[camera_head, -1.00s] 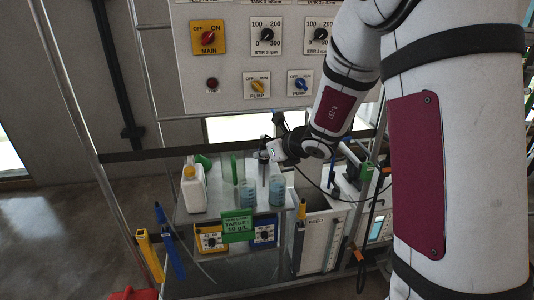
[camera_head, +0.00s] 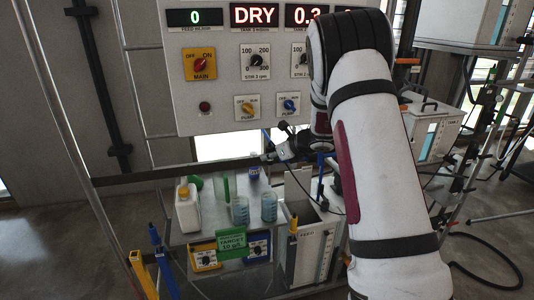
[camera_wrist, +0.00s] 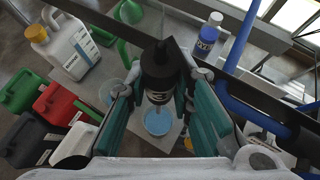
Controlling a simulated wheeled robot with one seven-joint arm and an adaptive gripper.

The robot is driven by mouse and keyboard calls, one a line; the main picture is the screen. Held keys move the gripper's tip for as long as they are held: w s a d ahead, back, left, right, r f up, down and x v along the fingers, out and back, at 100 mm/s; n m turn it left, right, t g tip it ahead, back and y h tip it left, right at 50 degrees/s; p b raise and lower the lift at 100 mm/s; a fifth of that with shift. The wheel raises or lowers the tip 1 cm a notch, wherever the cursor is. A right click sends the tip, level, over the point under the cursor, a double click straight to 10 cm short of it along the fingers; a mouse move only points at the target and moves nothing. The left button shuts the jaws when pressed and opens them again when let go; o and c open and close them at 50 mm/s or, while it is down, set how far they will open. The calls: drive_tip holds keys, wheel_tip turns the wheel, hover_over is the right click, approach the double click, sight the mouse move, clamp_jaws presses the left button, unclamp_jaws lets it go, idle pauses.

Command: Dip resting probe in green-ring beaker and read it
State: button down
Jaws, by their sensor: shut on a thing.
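My gripper (camera_head: 284,153) is above the right part of the bench shelf. In the wrist view, the teal fingers of my gripper (camera_wrist: 160,98) are shut around a dark cylindrical probe (camera_wrist: 158,66). The probe's narrow metallic end lies between the fingers. Two clear beakers with blue liquid, a left beaker (camera_head: 240,211) and a right beaker (camera_head: 269,207), stand on the shelf below. One beaker (camera_wrist: 158,121) shows beneath the fingers in the wrist view. I cannot make out a green ring on either beaker. A panel display (camera_head: 254,16) reads DRY.
A white jug (camera_head: 187,210) stands left of the beakers, with a tall greenish cylinder (camera_head: 224,187) behind them. A dark rail (camera_head: 165,170) crosses behind the shelf. A green TARGET sign (camera_head: 232,243) hangs in front. A white bin (camera_head: 304,240) is at the right.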

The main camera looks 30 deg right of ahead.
sight(270, 164)
wheel_tip(270, 164, down, 4)
drive_tip(key=shift+f+b, duration=0.1)
drive_tip(key=shift+b, duration=0.45)
drive_tip(key=shift+f+b, duration=2.95)
drive_tip(key=shift+f, duration=1.35)
drive_tip(key=shift+r, duration=0.1)
drive_tip(key=shift+r+p, duration=2.65)
drive_tip(key=shift+r, duration=3.5)
